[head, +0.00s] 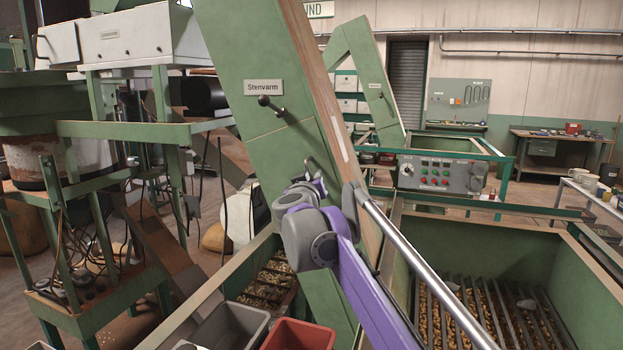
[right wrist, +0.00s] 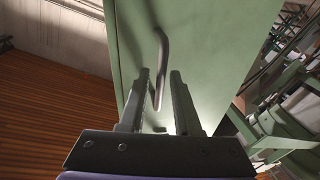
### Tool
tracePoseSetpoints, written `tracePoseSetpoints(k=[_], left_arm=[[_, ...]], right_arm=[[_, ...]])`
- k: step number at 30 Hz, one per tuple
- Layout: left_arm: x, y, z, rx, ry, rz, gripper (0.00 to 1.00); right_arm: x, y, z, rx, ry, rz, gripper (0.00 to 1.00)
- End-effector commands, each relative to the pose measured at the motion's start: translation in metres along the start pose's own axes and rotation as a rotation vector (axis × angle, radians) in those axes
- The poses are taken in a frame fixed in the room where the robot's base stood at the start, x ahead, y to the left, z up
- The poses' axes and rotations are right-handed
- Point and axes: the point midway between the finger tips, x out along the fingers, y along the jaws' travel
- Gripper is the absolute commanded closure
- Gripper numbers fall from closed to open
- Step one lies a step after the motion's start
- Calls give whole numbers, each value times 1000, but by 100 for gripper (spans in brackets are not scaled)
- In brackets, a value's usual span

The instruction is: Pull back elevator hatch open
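The green elevator (head: 250,45) leans up across the middle of the head view, with a label reading Stenvarm and a dark lever (head: 270,104). Below a seam is its hatch panel (head: 277,165), which looks flush with the casing. A curved metal hatch handle (head: 308,163) stands out from it. My right gripper (head: 314,180) is at this handle. In the right wrist view, the right gripper's fingers (right wrist: 159,75) are open, with the bent handle (right wrist: 161,50) reaching down between them. Gaps show beside the bar. My left gripper is not in view.
A hopper of nuts under a grate (head: 480,305) is at the lower right. A grey bin (head: 235,325) and a red bin (head: 300,335) stand at the bottom. A control panel (head: 440,175) is behind the elevator. Green machine frames crowd the left.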

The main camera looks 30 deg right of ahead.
Motion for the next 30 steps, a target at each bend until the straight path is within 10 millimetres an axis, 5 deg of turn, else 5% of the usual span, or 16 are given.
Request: tracePoseSetpoints(k=[5,30], left_arm=[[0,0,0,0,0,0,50],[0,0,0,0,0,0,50]], right_arm=[[0,0,0,0,0,0,100],[0,0,0,0,0,0,100]])
